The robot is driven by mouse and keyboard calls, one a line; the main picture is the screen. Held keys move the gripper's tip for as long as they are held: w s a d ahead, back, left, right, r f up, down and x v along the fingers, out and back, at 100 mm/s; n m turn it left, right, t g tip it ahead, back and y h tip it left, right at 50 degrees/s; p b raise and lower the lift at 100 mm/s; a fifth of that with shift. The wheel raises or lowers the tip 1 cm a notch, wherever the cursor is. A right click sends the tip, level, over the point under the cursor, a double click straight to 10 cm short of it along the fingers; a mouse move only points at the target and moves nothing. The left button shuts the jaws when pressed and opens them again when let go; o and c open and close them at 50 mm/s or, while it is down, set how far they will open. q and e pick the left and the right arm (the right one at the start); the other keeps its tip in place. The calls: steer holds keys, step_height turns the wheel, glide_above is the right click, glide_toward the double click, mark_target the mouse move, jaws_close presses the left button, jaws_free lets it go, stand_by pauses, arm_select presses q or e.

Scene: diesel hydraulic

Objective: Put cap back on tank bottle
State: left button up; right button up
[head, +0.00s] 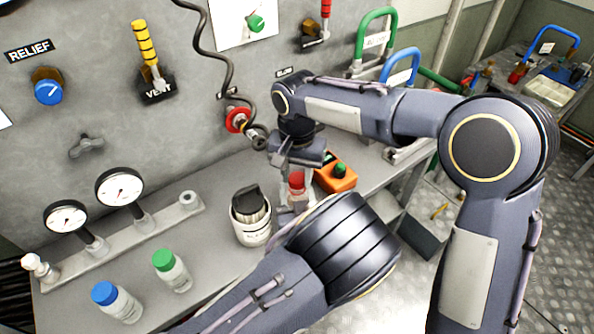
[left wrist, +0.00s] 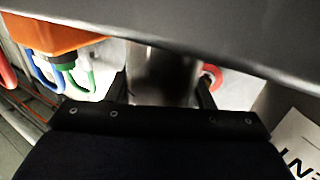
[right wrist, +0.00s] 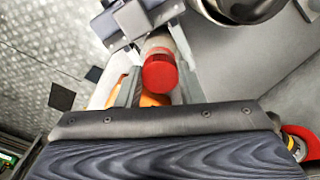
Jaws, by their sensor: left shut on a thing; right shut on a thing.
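The red cap (head: 297,181) shows below my right gripper (head: 298,174). In the right wrist view the red cap (right wrist: 158,72) lies between the two fingers, and the gripper is shut on it. A pale bottle (right wrist: 160,42) is in line with the cap and meets it in that view; I cannot tell whether the cap is fully seated. My left gripper (left wrist: 163,88) is shut on the bottle's body, a dim greyish cylinder (left wrist: 165,72) in the left wrist view. In the head view my left forearm hides most of that gripper and the bottle's lower part.
An orange box (head: 337,180) with a green knob stands right of the cap. A white canister (head: 251,228) with a dark top stands to the left. Blue-capped (head: 118,303) and green-capped (head: 172,271) bottles stand on the bench's front left. A coiled cord hangs close to my right gripper.

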steer(key=shift+f, duration=0.55)
stand_by(0.4)
steer(key=m, duration=0.6)
steer(key=shift+a+m, duration=0.1)
steer(key=shift+m, duration=0.3)
steer(key=m, duration=0.9)
steer(key=shift+w+m, duration=0.1)
steer(key=shift+m, duration=0.2)
steer(key=o, duration=0.9)
steer(key=shift+o, duration=0.2)
